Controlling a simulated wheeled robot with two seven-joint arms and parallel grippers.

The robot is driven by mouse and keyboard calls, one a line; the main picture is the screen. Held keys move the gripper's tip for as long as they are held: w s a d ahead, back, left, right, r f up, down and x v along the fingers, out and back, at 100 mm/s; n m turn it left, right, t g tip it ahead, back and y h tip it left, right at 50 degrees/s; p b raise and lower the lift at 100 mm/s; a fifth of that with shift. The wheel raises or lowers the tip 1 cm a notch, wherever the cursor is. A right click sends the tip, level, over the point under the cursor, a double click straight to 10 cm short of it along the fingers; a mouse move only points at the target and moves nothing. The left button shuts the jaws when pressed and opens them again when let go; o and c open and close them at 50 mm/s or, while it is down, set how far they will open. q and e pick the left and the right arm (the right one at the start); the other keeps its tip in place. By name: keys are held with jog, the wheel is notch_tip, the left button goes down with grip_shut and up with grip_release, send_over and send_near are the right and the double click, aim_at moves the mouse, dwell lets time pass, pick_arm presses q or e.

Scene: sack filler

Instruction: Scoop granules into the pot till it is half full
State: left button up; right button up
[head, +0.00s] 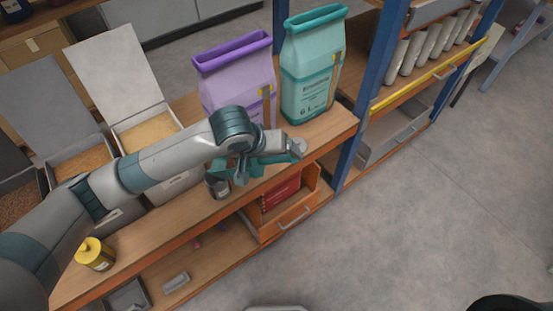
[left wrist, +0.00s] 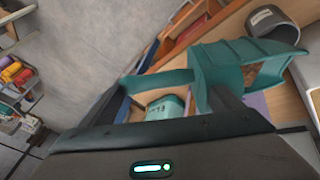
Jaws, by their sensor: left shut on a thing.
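My left gripper (head: 272,158) is shut on a teal scoop (head: 240,165), held over the wooden bench near its front edge. In the left wrist view the scoop (left wrist: 250,58) spans the space in front of the dark fingers. A dark grey pot (head: 218,187) stands on the bench just left of and below the scoop. It also shows in the left wrist view (left wrist: 272,28); its fill is not visible. Open bins hold yellow granules (head: 148,132), orange-brown granules (head: 84,161) and dark brown granules (head: 20,203). My right gripper is not in view.
A purple sack (head: 228,82) and a teal sack (head: 311,75) stand upright behind the gripper. A yellow canister (head: 94,254) is at the bench's near left. A red item sits in an open drawer (head: 290,215) below.

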pick_arm(q)
jog(key=shift+w+a+r+h+b, duration=0.1)
jog(key=shift+a+r+h+b, duration=0.2)
jog(key=shift+r+h+b, duration=0.25)
jog(key=shift+a+r+h+b, duration=0.25)
jog(key=shift+r+b, duration=0.15)
jog(key=shift+r, duration=0.35)
jog(key=shift+a+r+n+p, duration=0.2)
jog(key=shift+r+n+p, duration=0.1)
jog(key=shift+r+p, duration=0.2)
jog(key=shift+h, duration=0.3)
